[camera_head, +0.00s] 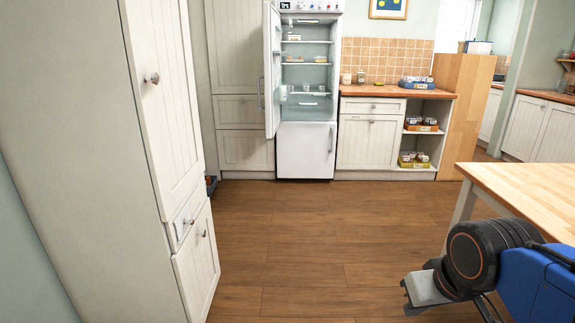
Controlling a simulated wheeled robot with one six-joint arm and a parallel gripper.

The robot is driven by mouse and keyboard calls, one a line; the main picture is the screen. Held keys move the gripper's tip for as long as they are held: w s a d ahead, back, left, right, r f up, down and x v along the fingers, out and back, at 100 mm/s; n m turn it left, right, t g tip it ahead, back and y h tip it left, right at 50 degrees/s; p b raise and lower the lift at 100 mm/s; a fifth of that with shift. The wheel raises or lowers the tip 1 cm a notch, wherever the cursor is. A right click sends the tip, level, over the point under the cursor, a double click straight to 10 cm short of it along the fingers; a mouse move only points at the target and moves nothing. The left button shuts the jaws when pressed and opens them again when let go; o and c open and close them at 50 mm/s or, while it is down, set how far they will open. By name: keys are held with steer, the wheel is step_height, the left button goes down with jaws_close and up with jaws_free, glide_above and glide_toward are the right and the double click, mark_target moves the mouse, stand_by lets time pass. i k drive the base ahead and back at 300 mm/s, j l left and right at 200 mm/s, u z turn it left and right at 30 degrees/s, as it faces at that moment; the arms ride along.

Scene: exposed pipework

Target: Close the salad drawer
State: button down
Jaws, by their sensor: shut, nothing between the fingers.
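The tall white fridge (305,150) stands against the far wall. Its upper door (271,70) is swung open to the left, and its lower door (305,151) is shut. The salad drawer (308,111) appears to be the pale clear bin at the bottom of the open compartment. It is too small and pale to tell how far out it sits. Shelves with a few small items are above it. A blue and black part of my own body (490,262) shows at the lower right. I cannot make out my gripper's fingers in this view.
Wood floor (290,230) lies clear up to the fridge. A tall white cupboard (150,120) stands close on the left. A wooden table (530,190) is on the right. A counter (375,91) with open shelves adjoins the fridge's right side.

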mark_target(331, 103)
steer(key=i+z, duration=0.2)
steer(key=i, duration=1.5)
steer(key=i+l+u, duration=0.1)
steer(key=i, duration=1.55)
steer(key=i+l+u, duration=0.2)
steer(key=i, duration=0.3)
steer(key=i+l+u, duration=0.25)
steer(key=i, duration=0.25)
